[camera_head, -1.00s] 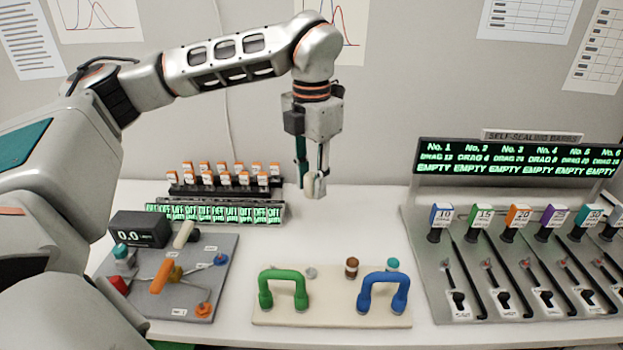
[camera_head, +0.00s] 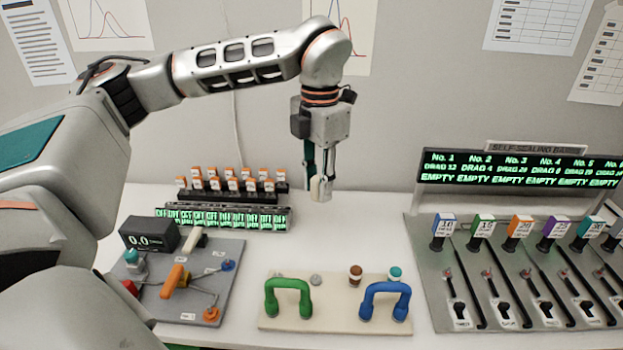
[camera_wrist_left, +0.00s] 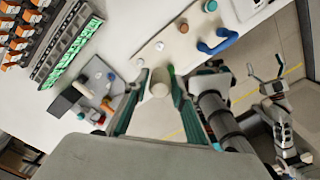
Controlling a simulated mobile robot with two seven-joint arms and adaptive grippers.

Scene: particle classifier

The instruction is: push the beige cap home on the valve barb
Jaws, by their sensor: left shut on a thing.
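My left gripper (camera_head: 321,178) is shut on the beige cap (camera_head: 321,190) and holds it in the air above the back of the white table. In the left wrist view the cap (camera_wrist_left: 160,82) is a pale cylinder between the fingertips of the left gripper (camera_wrist_left: 152,88). The grey valve plate (camera_head: 197,306) is at the left of the table, apart from the cap. It carries an orange handle (camera_head: 173,281), a pale upright piece and coloured fittings; I cannot tell which is the barb. My right gripper (camera_wrist_left: 265,72) shows small and empty at the right of the wrist view, its fingers apart.
A cream board (camera_head: 336,318) with green (camera_head: 288,292) and blue (camera_head: 385,297) arch handles stands at the front middle. A rack of orange-topped pieces (camera_head: 232,186) is behind the valve plate. A grey sloped station (camera_head: 432,265) fills the right. Bare table lies below the cap.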

